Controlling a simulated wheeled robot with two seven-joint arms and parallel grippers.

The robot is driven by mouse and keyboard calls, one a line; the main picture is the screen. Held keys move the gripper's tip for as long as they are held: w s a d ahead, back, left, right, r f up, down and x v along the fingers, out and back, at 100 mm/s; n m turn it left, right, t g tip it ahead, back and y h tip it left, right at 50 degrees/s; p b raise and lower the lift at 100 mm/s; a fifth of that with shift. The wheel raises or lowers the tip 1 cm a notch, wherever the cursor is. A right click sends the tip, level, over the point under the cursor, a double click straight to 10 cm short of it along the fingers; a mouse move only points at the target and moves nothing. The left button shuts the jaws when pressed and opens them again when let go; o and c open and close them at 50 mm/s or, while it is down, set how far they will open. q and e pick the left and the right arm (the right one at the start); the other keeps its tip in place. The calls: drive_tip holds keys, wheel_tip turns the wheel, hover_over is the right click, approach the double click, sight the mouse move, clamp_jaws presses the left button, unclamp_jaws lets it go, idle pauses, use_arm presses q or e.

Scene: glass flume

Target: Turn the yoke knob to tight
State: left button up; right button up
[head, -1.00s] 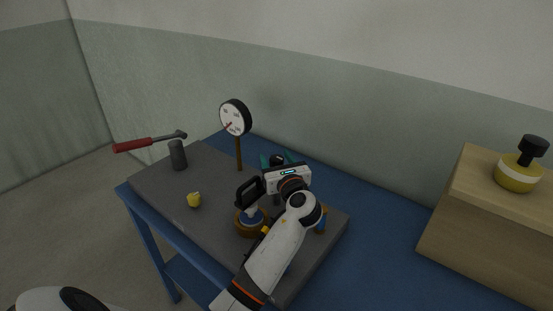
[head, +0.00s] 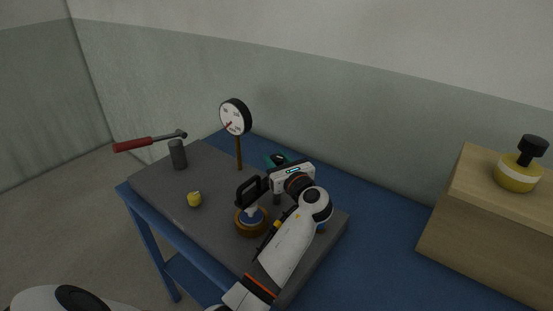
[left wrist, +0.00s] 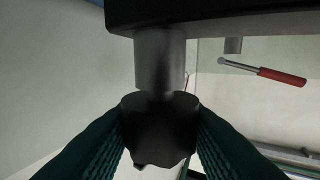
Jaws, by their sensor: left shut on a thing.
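The yoke knob (left wrist: 158,128) appears in the left wrist view as a dark, faceted knob on a grey post (left wrist: 160,60). My left gripper (left wrist: 158,140) has its dark teal, ribbed fingers on both sides of it, shut on it. In the head view, the left gripper (head: 276,160) is over the far right part of the dark slab (head: 215,190). Its body and wrist hide most of the knob and post there. No mark showing tight is readable. My right gripper is not in view.
A black loop handle stands on a brass-ringed base (head: 251,228) close left of my gripper. A dial gauge (head: 235,117), a red-handled wrench (head: 133,144), a grey cylinder (head: 178,155) and a yellow piece (head: 194,199) are further left. A wooden box (head: 480,235) carries a yellow bottle-like object (head: 518,174).

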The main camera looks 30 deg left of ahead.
use_arm(q)
drive_tip(key=n+g+y, duration=0.2)
drive_tip(key=n+g, duration=0.1)
drive_tip(key=g, duration=0.2)
drive_tip(key=shift+n, duration=0.3)
drive_tip(key=n+g+b, duration=0.2)
drive_tip(key=g, duration=0.2)
drive_tip(key=shift+f+n+g, duration=0.1)
drive_tip(key=shift+n+g, duration=0.2)
drive_tip(key=shift+n, duration=0.1)
drive_tip(key=n+g+b, duration=0.3)
drive_tip(key=g+b, duration=0.2)
drive_tip(key=shift+f+h, duration=0.1)
drive_tip(key=shift+h, duration=0.2)
drive_tip(key=shift+n+g+h+b, duration=0.3)
drive_tip(key=shift+n+g+b, duration=0.4)
drive_tip(key=shift+g+b, duration=0.25)
drive_tip(key=o, duration=1)
drive_tip(key=shift+r, duration=0.2)
